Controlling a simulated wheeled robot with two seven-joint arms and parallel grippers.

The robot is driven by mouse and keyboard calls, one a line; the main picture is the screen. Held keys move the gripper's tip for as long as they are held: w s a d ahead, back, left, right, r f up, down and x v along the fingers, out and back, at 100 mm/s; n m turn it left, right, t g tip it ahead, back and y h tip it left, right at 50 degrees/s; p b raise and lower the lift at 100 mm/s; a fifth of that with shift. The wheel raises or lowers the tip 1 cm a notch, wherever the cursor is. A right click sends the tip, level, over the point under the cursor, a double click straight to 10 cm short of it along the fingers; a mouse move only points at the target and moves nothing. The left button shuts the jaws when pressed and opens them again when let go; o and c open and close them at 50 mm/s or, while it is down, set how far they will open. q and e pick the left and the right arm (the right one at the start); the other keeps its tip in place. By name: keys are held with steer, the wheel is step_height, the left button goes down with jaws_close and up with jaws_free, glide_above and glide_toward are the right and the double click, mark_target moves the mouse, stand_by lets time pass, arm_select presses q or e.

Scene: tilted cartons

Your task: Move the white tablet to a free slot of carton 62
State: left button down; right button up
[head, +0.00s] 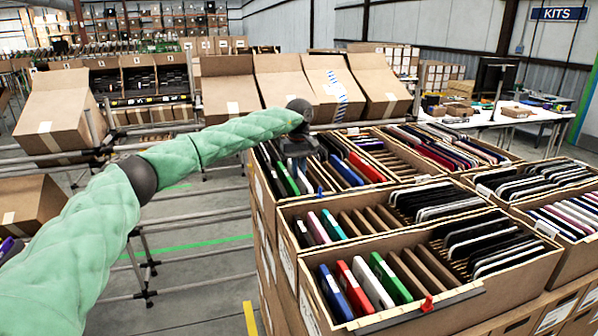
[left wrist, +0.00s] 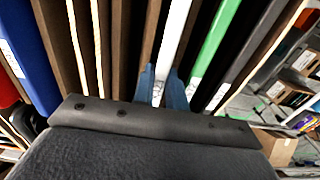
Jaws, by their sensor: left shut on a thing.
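My left gripper (head: 301,166) reaches down into the back-left carton (head: 262,190) of the group. In the left wrist view its two blue fingertips (left wrist: 161,88) are shut on the white tablet (left wrist: 174,38), one on each side. The white tablet stands on edge between a green tablet (left wrist: 213,45) and brown dividers (left wrist: 122,45). In the head view the gripper partly hides it. I cannot read which carton is 62. The front carton (head: 455,308) and the one behind it (head: 290,232) show gaps between brown dividers. My right gripper is not in view.
Blue (head: 343,170) and red (head: 366,167) tablets stand in the same carton as the gripper. More cartons with dark tablets stand to the right. Large tilted cartons (head: 228,90) sit on a rack behind. A red clip (head: 427,303) is on the front carton's rim.

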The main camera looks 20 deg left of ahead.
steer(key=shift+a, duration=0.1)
arm_select(q)
steer(key=shift+f, duration=0.1)
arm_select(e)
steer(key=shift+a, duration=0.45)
arm_select(q)
steer(key=shift+f, duration=0.1)
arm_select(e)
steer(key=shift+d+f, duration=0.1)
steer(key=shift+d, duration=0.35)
arm_select(q)
steer(key=c, duration=1.3)
jaws_free()
steer(key=shift+c, duration=0.2)
